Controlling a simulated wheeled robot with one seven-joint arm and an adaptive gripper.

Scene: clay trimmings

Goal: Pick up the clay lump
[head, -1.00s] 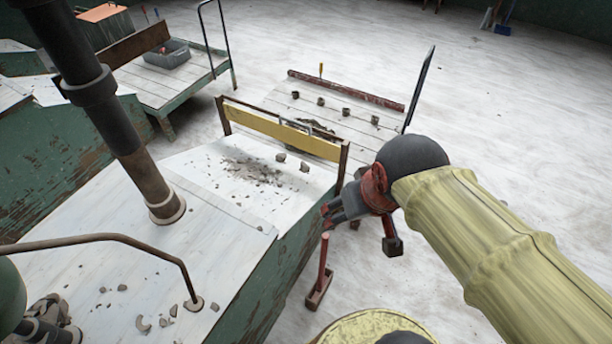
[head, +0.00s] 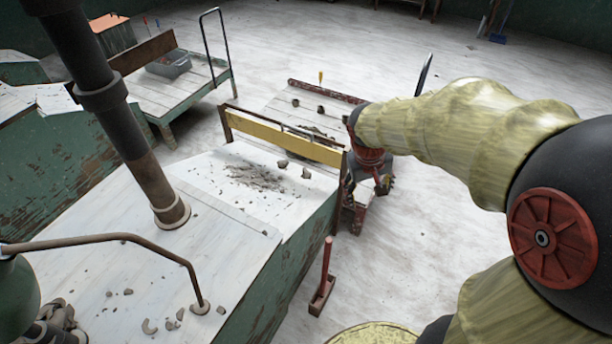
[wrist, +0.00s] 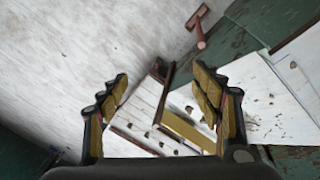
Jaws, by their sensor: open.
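Two grey-brown clay lumps lie on the white tabletop in the head view, one lump (head: 306,173) near the right edge and another lump (head: 282,163) just left of it. I cannot tell which one the task means. My gripper (head: 349,193) is beside the table's right end, by the end post of the yellow board, partly hidden by it. In the wrist view my gripper (wrist: 163,95) is open with fingers wide apart and nothing between them. Small dark lumps show beyond them, too small to identify surely.
A yellow board (head: 283,137) rails the table's (head: 215,205) far edge. Crumbs and several small pieces litter the tabletop. A low plank cart (head: 275,106) with dark lumps stands behind. A red-handled tool (head: 326,262) stands on the floor near the table's side. Floor at right is clear.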

